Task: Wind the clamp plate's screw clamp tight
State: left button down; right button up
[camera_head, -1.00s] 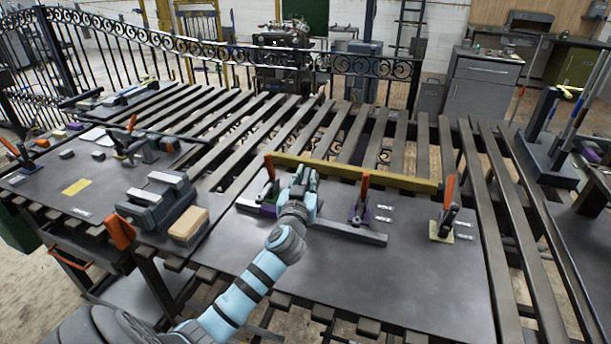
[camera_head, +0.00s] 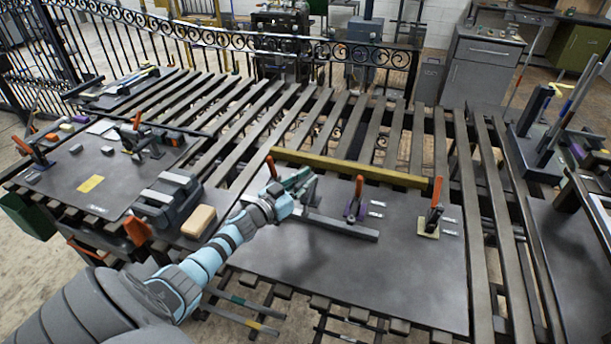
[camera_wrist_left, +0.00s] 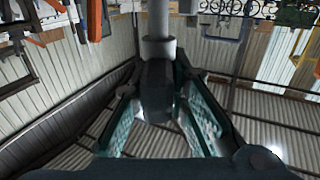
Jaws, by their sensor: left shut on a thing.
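The clamp plate (camera_head: 370,265) is a flat dark sheet on the slatted bench. A grey bar (camera_head: 345,228) and a long yellow bar (camera_head: 355,170) lie along it. Orange-handled clamps stand at the left (camera_head: 271,166), middle (camera_head: 357,190) and right (camera_head: 435,205). My left gripper (camera_head: 299,182) is over the plate's back left part, between the left and middle clamps. In the left wrist view its fingers (camera_wrist_left: 157,115) close around a dark knob (camera_wrist_left: 156,85) on a grey rod (camera_wrist_left: 157,25). The hand hides most of this spot in the head view. My right gripper is out of view.
A grey vise-like block (camera_head: 167,200) and a tan block (camera_head: 198,220) sit left of the plate. Another plate (camera_head: 75,195) with clamps lies farther left. A dark stand (camera_head: 535,150) is at the right. The plate's front is clear.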

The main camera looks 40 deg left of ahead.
pick_arm(q)
jog(key=shift+s+f, duration=0.1)
jog(key=shift+f, duration=0.15)
jog(key=c, duration=1.6)
grip_release()
jog(key=shift+o, duration=0.2)
jog(key=shift+s+r, duration=0.1)
jog(key=shift+r, duration=0.05)
jog(key=s+a, duration=0.1)
jog(key=s, duration=1.1)
jog(key=shift+a, duration=0.1)
